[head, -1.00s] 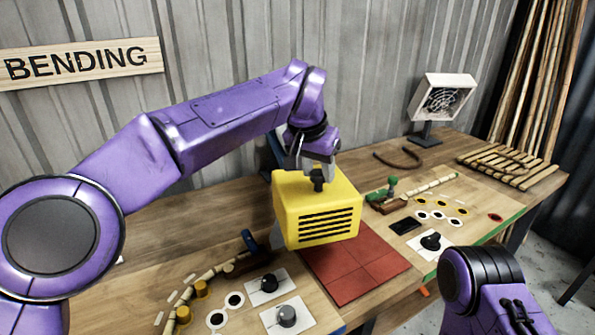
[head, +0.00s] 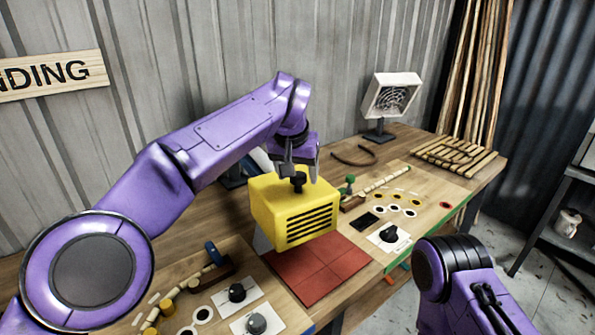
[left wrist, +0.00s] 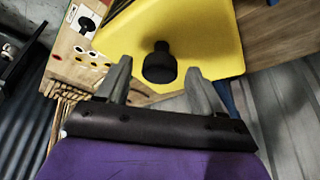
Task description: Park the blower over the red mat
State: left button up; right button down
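The yellow blower (head: 292,213) has a slotted front and a black knob (head: 298,181) on top. In the head view it covers the back left part of the red mat (head: 318,275), and its body stands above the mat. My left gripper (head: 299,170) is at the knob. In the left wrist view, the fingers (left wrist: 160,78) are apart on either side of the black knob (left wrist: 160,65), with gaps showing. My right arm comes in at the lower right, but its gripper is out of view.
A white fan heater (head: 391,97) stands at the back of the bench. A slatted rattan rack (head: 452,156) lies at the right end. Panels with dials (head: 237,293) flank the mat. A dark shelf (head: 570,215) stands at the far right.

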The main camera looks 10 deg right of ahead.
pick_arm(q)
jog(key=shift+r, duration=0.1)
jog(key=v, duration=1)
jog(key=shift+s+r, duration=0.1)
